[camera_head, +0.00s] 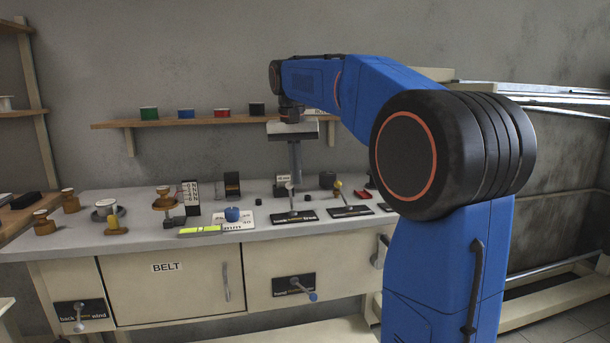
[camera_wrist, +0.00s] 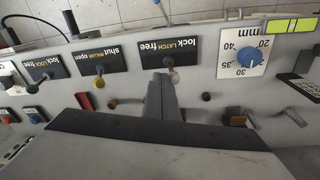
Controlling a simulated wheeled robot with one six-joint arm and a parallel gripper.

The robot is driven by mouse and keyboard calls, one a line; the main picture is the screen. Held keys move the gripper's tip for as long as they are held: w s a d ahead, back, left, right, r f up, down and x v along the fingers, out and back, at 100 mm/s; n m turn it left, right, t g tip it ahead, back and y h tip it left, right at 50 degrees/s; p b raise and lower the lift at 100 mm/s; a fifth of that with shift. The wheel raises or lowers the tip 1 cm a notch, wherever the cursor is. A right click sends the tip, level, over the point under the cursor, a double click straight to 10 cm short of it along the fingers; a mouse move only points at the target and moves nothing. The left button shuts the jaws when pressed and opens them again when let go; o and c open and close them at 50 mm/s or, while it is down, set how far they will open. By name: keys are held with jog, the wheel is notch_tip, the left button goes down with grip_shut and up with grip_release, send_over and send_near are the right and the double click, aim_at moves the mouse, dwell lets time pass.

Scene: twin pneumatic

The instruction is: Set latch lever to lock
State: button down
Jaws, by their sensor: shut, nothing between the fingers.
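The latch lever (camera_head: 291,196) rises from a black plate with white lettering (camera_head: 305,216) on the worktop. In the wrist view the latch plate (camera_wrist: 150,54) appears upside down, with "lock" and "free" at opposite ends. The lever's pale knob (camera_wrist: 174,77) shows there beside the fingertips. My gripper (camera_head: 295,182) points down just above the plate, fingers together and empty. In the wrist view its fingertips (camera_wrist: 158,78) are close to the left of the knob; I cannot tell whether they touch it. I cannot tell which word the lever leans toward.
A similar lever plate (camera_head: 351,210) stands to the right, with a yellow-knobbed lever. A blue dial (camera_head: 232,215) on a white mm plate is to the left. Several small devices stand around. A wall shelf (camera_head: 190,122) with coloured spools is behind.

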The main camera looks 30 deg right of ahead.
jog(key=shift+w+a, duration=0.2)
jog(key=shift+a, duration=0.45)
jog(key=shift+w+a, duration=0.2)
jog(key=shift+a, duration=0.45)
jog(key=shift+w+a+f, duration=0.15)
jog(key=shift+a+f, duration=0.05)
jog(key=shift+a, duration=0.45)
jog(key=shift+a+f, duration=0.15)
jog(key=shift+a, duration=0.1)
notch_tip(320, 180, up, 12)
jog(key=s+a, duration=0.1)
jog(key=shift+a, duration=0.15)
jog(key=shift+s, duration=0.15)
